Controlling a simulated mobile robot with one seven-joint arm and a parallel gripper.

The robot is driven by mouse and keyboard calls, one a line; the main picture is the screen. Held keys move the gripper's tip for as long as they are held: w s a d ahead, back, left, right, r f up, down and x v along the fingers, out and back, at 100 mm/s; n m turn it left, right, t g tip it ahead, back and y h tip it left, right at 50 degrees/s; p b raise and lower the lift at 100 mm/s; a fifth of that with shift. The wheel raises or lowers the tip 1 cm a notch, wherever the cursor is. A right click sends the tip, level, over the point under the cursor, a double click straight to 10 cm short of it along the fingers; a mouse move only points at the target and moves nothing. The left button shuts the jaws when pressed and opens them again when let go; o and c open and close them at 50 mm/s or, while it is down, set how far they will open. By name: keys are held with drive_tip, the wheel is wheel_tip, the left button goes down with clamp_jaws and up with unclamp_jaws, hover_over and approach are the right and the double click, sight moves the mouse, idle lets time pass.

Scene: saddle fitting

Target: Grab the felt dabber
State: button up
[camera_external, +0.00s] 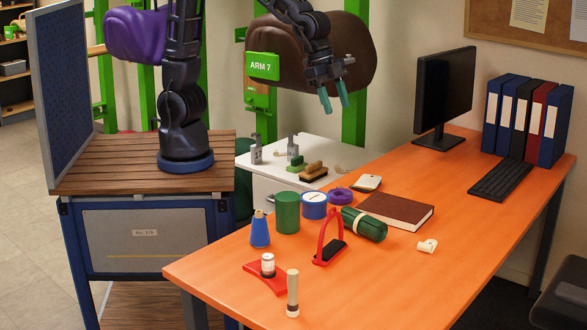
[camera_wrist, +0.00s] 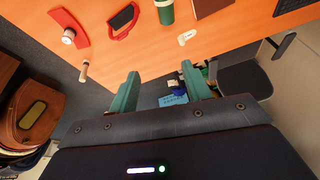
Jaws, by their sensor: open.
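The felt dabber appears to be the upright cream stick with a dark band (camera_external: 292,293), standing at the near edge of the orange table. It also seems to show in the wrist view as a small pale stick (camera_wrist: 84,72), left of the fingers. My gripper (camera_external: 334,101) is raised in front of the brown saddle, well above and behind the dabber. Its two green fingers are apart with nothing between them. They also show spread in the wrist view (camera_wrist: 158,82).
A monitor (camera_external: 444,92) stands farther back.

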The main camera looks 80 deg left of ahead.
drive_tip(key=s+d+f+m+g+h, duration=0.1)
drive_tip(key=s+d+f+m, duration=0.1)
drive_tip(key=d+f, duration=0.5)
drive_tip(key=s+d+f+m, duration=0.1)
drive_tip(key=d+f, duration=0.1)
drive_tip(key=d, duration=0.9)
drive_tip(key=m+g, duration=0.2)
drive_tip(key=m, duration=0.2)
approach(293, 296)
drive_tip(key=shift+h, duration=0.5)
drive_tip(key=shift+a+x, duration=0.2)
drive_tip(key=shift+x, duration=2.05)
drive_tip(key=shift+a+x, duration=0.2)
drive_tip(key=shift+x, duration=2.05)
drive_tip(key=shift+f, duration=0.1)
drive_tip(key=shift+c, duration=0.2)
clamp_jaws()
